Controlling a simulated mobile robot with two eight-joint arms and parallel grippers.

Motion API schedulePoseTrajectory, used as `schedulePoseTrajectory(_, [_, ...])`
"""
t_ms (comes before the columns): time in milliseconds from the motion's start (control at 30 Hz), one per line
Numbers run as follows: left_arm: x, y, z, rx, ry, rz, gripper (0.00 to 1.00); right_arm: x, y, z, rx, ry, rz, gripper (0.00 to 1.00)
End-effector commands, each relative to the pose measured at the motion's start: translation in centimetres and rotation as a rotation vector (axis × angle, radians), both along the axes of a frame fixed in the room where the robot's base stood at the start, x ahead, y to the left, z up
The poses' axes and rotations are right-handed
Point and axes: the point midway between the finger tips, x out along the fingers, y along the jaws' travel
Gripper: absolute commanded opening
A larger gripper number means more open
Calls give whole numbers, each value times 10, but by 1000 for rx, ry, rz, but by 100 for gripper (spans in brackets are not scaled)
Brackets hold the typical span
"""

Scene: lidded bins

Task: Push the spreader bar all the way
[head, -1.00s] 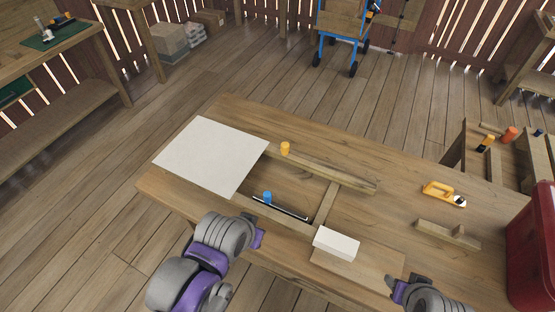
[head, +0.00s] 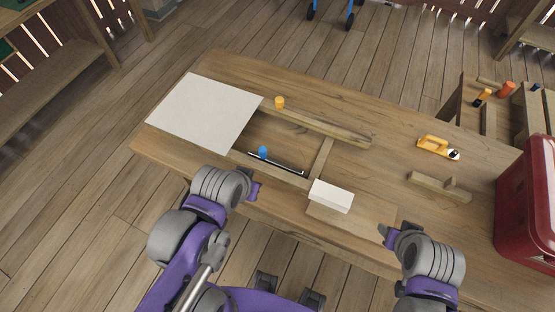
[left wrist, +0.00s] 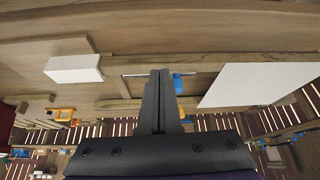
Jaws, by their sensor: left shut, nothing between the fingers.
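On the wooden table, a thin dark bar with a silvery edge (head: 275,162) lies along the near wooden rail, with a blue knob (head: 263,152) by its left end. A wooden crosspiece (head: 320,157) spans between the near rail and the far rail (head: 325,127). I cannot tell which of these is the spreader bar. My left gripper (head: 256,190) is shut and empty, just on the near side of the near rail. In the left wrist view its fingers (left wrist: 160,75) overlap the thin rod (left wrist: 136,74). My right gripper (head: 386,231) is at the near table edge; its finger gap is unclear.
A yellow tool (head: 437,147), a notched wood piece (head: 440,186) and a red box (head: 527,205) are at right.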

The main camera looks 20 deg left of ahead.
Motion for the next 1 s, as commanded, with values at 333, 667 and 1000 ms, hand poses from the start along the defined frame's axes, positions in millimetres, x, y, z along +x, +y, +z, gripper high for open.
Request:
schedulePoseTrajectory(333, [0, 0, 0, 0, 0, 0, 0, 0, 0, 0, 0, 0, 0, 50])
schedulePoseTrajectory(667, [23, 4, 13, 64, 83, -122, 49, -4, 0, -12, 0, 8, 0, 50])
schedulePoseTrajectory(1000, [111, 24, 35, 199, 363, -624, 61, -14, 0, -42, 0, 26, 0, 50])
